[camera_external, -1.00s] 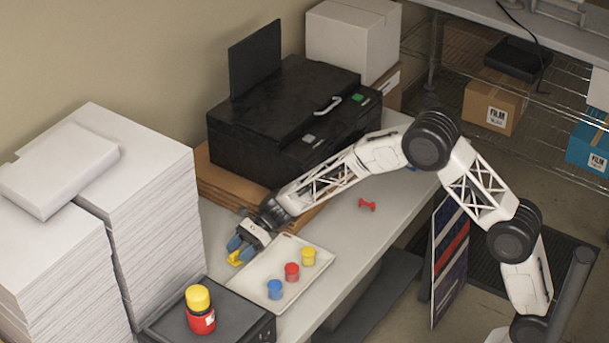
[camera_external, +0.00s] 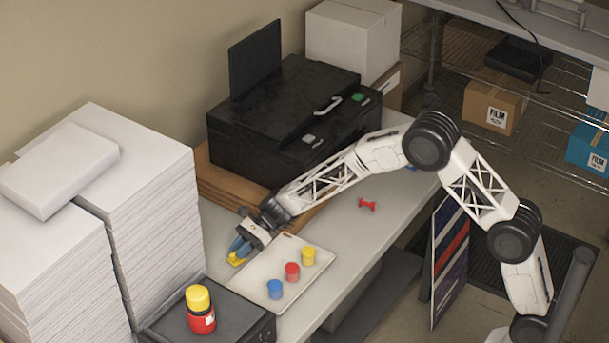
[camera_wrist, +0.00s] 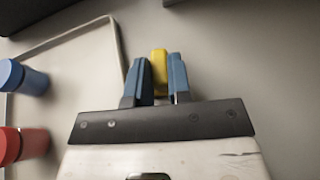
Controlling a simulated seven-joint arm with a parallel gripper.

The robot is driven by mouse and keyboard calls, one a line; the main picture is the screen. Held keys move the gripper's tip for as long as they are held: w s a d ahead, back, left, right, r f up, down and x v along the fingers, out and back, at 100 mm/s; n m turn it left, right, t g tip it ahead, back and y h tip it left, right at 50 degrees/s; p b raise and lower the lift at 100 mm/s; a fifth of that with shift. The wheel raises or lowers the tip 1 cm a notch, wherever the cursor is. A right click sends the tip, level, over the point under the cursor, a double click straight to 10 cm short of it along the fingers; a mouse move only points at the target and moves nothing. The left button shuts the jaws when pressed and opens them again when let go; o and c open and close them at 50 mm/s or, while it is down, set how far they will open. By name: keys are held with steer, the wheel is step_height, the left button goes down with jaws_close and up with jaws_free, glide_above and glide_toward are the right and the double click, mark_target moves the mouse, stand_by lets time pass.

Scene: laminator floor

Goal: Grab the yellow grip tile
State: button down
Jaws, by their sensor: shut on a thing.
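The yellow grip tile (camera_external: 236,259) is on the grey table just left of the tray, between the blue fingertips of my gripper (camera_external: 240,250). In the wrist view the yellow tile (camera_wrist: 159,70) stands between the two blue fingers of my gripper (camera_wrist: 160,80), which are shut on it. The fingers hide part of the tile. I cannot tell whether the tile is lifted off the table.
A pale tray (camera_external: 262,291) with a blue jar (camera_external: 275,290), a red jar (camera_external: 292,272) and a yellow jar (camera_external: 308,257) is close beside my gripper. Paper stacks (camera_external: 150,200) stand left, a black machine (camera_external: 275,125) behind. A red piece (camera_external: 367,205) lies on clear table to the right.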

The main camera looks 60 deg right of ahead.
step_height(320, 180, up, 10)
stand_by(0.6)
